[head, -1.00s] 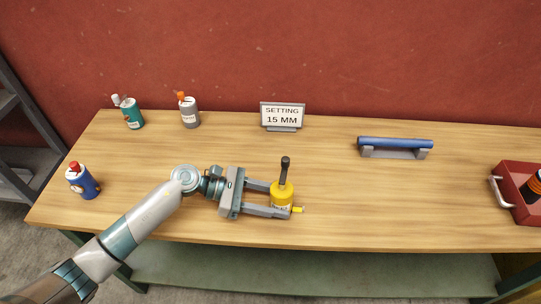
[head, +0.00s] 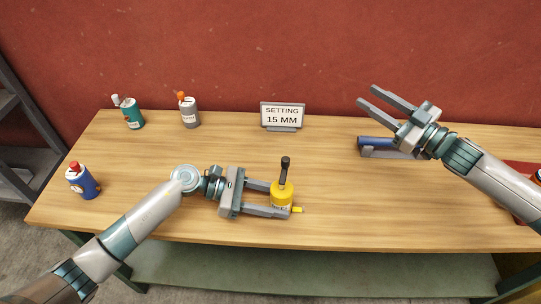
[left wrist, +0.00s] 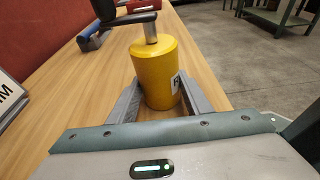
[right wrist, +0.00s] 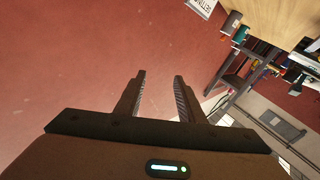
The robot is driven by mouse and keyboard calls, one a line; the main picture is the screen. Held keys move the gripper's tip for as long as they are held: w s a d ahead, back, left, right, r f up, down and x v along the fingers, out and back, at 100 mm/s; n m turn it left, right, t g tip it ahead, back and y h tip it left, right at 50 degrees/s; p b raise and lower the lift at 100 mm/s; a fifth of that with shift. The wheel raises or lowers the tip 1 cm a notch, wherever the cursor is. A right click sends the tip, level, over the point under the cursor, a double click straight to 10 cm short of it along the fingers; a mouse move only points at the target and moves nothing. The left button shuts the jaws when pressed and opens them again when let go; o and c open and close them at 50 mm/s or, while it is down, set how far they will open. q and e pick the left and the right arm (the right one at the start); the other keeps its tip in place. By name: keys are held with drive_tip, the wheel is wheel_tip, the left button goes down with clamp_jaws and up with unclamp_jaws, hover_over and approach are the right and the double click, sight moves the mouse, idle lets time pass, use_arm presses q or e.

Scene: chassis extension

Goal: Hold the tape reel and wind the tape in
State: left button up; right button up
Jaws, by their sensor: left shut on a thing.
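The yellow tape reel (head: 282,196) stands upright near the front middle of the bench, with a dark crank handle (head: 285,168) on top and a short yellow tape end sticking out to its right. My left gripper (head: 281,201) is shut on the reel body from the left; the left wrist view shows the reel (left wrist: 157,75) between its two fingers. My right gripper (head: 369,97) is open and empty, raised above the back right of the bench; its parted fingers also show in the right wrist view (right wrist: 160,97).
A blue bar on a grey stand (head: 376,142) is partly hidden behind my right gripper. A sign reading "SETTING 15 MM" (head: 282,116) stands at the back. A red tray (head: 522,168) is mostly hidden at right.

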drive_tip(key=s+a+f+g+y, duration=0.2)
drive_tip(key=s+a+f+g, duration=0.1)
drive_tip(key=s+a+f, duration=0.4)
drive_tip(key=n+g+y, duration=0.1)
drive_tip(key=g, duration=0.2)
approach(284, 173)
drive_tip(key=w+a+r, duration=0.2)
drive_tip(key=w, duration=0.1)
drive_tip(key=shift+s+d+f, duration=0.15)
drive_tip(key=shift+s+d, duration=0.05)
drive_tip(key=shift+w+a, duration=0.1)
drive_tip(key=x, duration=1.1)
drive_tip(key=shift+a, duration=0.4)
drive_tip(key=shift+w, duration=0.1)
drive_tip(key=shift+c, duration=0.5)
clamp_jaws()
